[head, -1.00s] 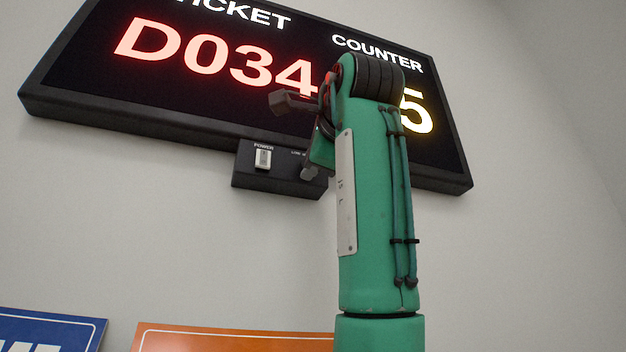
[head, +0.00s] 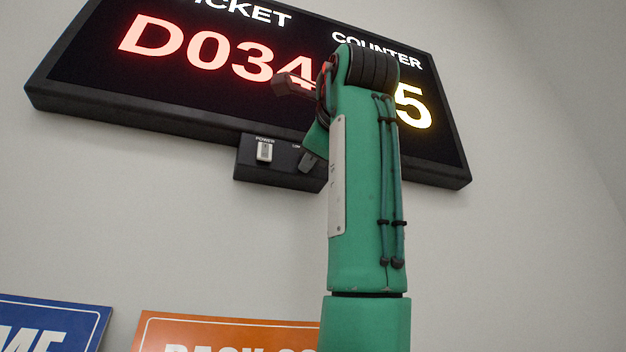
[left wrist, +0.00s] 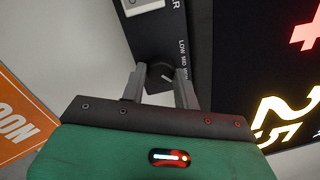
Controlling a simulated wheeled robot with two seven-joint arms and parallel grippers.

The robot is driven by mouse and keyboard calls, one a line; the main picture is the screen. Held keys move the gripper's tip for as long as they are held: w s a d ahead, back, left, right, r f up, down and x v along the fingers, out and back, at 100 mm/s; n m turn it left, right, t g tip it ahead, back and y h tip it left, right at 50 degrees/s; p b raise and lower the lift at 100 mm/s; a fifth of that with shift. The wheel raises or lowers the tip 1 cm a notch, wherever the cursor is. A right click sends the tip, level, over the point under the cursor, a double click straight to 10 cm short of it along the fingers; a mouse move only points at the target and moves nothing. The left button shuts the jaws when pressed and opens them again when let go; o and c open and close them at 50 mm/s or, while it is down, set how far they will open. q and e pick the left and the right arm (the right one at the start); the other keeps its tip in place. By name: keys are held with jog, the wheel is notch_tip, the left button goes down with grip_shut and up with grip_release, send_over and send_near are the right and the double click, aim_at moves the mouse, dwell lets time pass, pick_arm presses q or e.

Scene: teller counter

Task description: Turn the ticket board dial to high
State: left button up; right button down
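The ticket board (head: 150,120) hangs on the wall with lit red and yellow figures. A black control box (head: 250,170) sits under its lower edge, with a white power switch (head: 264,150). In the head view my arm hides the dial. In the left wrist view the black dial (left wrist: 158,76) shows beside the labels LOW, MID and a partly hidden third one. Where its pointer stands is hard to tell. My left gripper (left wrist: 159,88) is open, with one finger on each side of the dial. I cannot tell whether they touch it. My right gripper is out of view.
An orange sign (head: 230,330) and a blue sign (head: 55,325) are on the wall low in the head view. The board's lower frame is close above the control box.

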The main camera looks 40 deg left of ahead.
pick_arm(q)
jog(key=o, duration=0.4)
jog(key=shift+c, duration=0.2)
jog(key=shift+d, duration=0.1)
jog(key=b+v, duration=0.3)
jog(key=v, duration=1)
jog(key=shift+d, duration=0.3)
jog(key=shift+s, duration=0.15)
